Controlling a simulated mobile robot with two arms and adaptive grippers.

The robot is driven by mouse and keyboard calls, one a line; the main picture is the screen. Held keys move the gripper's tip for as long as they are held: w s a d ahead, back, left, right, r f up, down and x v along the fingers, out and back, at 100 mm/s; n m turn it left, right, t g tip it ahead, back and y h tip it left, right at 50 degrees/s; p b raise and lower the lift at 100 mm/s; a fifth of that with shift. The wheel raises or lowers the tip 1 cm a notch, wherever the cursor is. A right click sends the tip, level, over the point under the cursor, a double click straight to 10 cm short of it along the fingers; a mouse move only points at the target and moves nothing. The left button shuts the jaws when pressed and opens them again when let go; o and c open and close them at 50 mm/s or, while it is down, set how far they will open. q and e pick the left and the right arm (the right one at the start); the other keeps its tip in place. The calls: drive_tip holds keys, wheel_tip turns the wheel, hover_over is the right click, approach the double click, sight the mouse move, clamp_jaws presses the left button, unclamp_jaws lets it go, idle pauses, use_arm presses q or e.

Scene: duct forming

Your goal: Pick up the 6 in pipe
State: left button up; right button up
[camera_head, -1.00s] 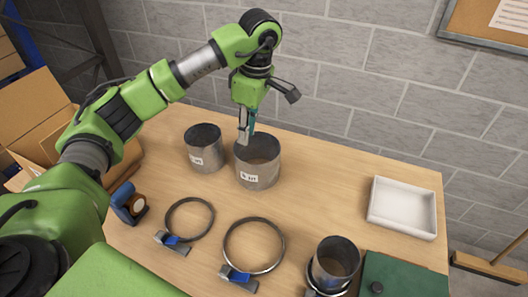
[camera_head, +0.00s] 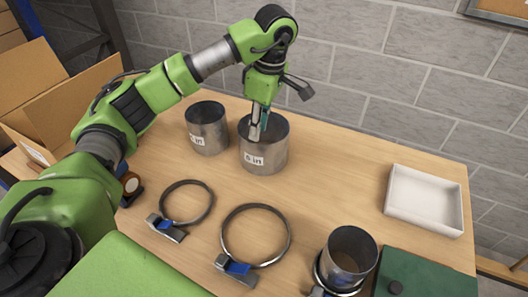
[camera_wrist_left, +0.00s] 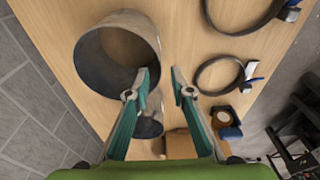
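The 6 in pipe (camera_head: 275,155) is a grey metal cylinder standing upright on the wooden table, with a white "6 in" label on its front. My left gripper (camera_head: 258,132) points down at its open top, with the fingertips at or just inside the rim. In the left wrist view the fingers (camera_wrist_left: 161,78) are apart. One finger overlaps the mouth of the pipe (camera_wrist_left: 92,62) and the other is outside, with the near wall between them. I cannot tell whether either touches it. My right gripper is not in view.
A smaller labelled pipe (camera_head: 208,143) stands close to the left. Two ring clamps (camera_head: 255,262) (camera_head: 187,222) lie in front. Another pipe (camera_head: 347,262) stands in a clamp beside a green case (camera_head: 425,280). A white tray (camera_head: 455,228) is at the right. The table's middle right is clear.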

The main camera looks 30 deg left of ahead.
use_arm(q)
drive_tip(key=f+p, duration=0.1)
drive_tip(key=f, duration=0.3)
drive_tip(key=a+f+p, duration=0.1)
drive_tip(key=f, duration=0.4)
drive_tip(key=a+f+p, duration=0.1)
drive_tip(key=f, duration=0.4)
drive_tip(key=shift+a+p, duration=0.25)
drive_tip(key=shift+p, duration=0.05)
drive_tip(key=shift+f, duration=0.25)
clamp_jaws()
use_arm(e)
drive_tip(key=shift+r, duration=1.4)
